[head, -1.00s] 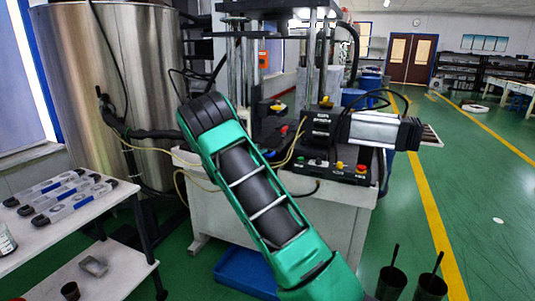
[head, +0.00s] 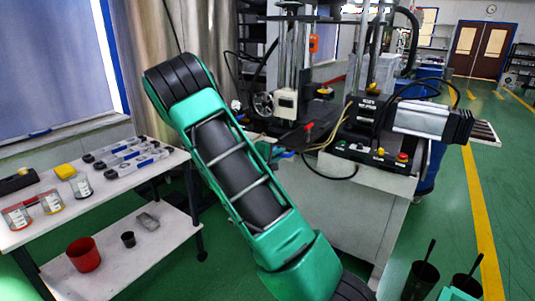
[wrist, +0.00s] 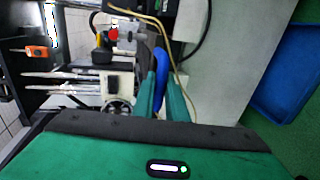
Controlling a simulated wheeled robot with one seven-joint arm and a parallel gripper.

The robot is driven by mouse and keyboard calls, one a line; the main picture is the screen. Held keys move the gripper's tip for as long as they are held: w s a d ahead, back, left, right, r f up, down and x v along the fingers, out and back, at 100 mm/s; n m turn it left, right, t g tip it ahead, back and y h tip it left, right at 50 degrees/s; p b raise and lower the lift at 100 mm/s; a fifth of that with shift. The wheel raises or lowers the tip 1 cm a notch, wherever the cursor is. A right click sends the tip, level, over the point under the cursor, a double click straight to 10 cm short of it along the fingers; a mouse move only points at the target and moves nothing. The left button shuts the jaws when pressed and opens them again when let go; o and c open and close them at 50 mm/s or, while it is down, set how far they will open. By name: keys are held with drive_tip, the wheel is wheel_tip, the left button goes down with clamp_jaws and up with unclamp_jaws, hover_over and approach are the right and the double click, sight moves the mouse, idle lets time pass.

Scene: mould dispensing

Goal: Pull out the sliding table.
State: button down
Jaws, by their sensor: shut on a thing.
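The moulding machine (head: 345,205) stands right of centre in the head view, with a white body, a dark top and upright metal rods. In the wrist view, the two green fingers of my gripper (wrist: 161,80) are closed around a blue handle (wrist: 160,60). A bit of the blue handle (head: 285,156) also shows in the head view at the machine's left front edge, beside my green arm. My arm hides most of my gripper there. I cannot clearly make out the sliding table, or how far out it sits.
A control box (head: 375,145) with buttons is on the machine's right. Black pots (head: 420,282) stand at the lower right. Green floor is open at the right.

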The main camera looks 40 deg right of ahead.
drive_tip(key=shift+s+a+f, duration=0.1)
drive_tip(key=shift+a+f, duration=0.1)
drive_tip(key=shift+a, duration=0.35)
drive_tip(key=c, duration=1.8)
unclamp_jaws()
drive_tip(key=shift+o, duration=0.2)
drive_tip(key=shift+r, duration=0.1)
drive_tip(key=v, duration=1)
drive_tip(key=shift+a, duration=0.4)
